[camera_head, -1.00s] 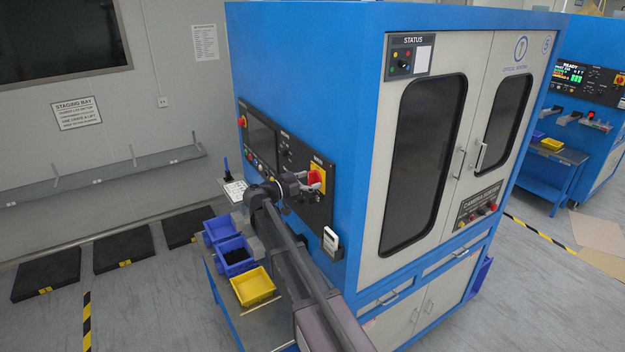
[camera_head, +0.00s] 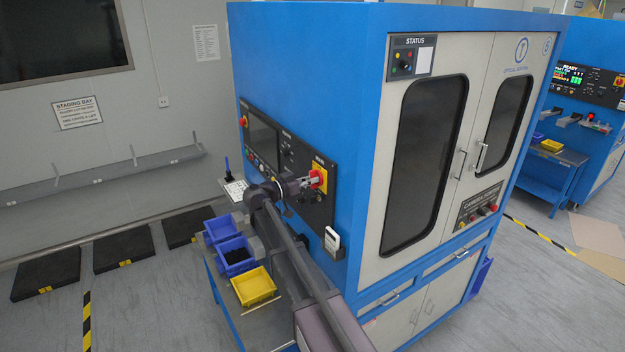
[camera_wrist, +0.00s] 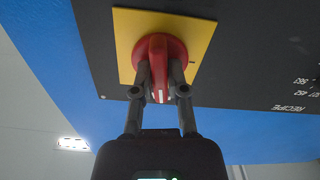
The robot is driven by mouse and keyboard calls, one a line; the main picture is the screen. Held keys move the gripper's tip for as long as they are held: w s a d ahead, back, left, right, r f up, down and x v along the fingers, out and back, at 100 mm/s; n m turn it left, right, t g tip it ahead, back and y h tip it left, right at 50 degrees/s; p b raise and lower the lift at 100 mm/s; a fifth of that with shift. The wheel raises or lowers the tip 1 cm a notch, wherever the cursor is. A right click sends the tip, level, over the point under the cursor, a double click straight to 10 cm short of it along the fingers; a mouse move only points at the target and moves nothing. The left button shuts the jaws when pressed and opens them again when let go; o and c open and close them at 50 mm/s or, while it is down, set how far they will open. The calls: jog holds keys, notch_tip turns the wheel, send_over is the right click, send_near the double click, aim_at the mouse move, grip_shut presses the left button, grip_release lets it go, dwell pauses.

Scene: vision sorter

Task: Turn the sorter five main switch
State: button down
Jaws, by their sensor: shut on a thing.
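The main switch is a red rotary handle (camera_wrist: 158,50) on a yellow square plate (camera_wrist: 127,28), set in the black control panel (camera_wrist: 245,60) of the blue sorter. In the wrist view my gripper (camera_wrist: 159,75) has one finger on each side of the handle's grip and is shut on it. The grip's end, with a small white mark, shows between the fingers. In the head view the yellow plate (camera_head: 322,176) shows at the panel's right end, and my gripper (camera_head: 311,183) reaches it from the left, partly covering the switch.
Blue bins (camera_head: 236,252) and a yellow bin (camera_head: 254,287) stand on a side table beside my arm. A white device (camera_head: 332,240) hangs on the cabinet below the panel. A second sorter (camera_head: 590,85) stands at the far right.

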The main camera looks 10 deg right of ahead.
jog(key=n, duration=0.4)
jog(key=shift+d, duration=0.2)
jog(key=shift+n, duration=2.1)
jog(key=c, duration=0.6)
grip_release()
jog(key=shift+c, duration=0.2)
jog(key=o, duration=0.6)
jog(key=shift+w+d, duration=0.15)
jog(key=shift+d, duration=0.2)
jog(key=shift+o, duration=0.2)
jog(key=shift+a, duration=0.2)
jog(key=v, duration=0.8)
jog(key=shift+f, duration=0.1)
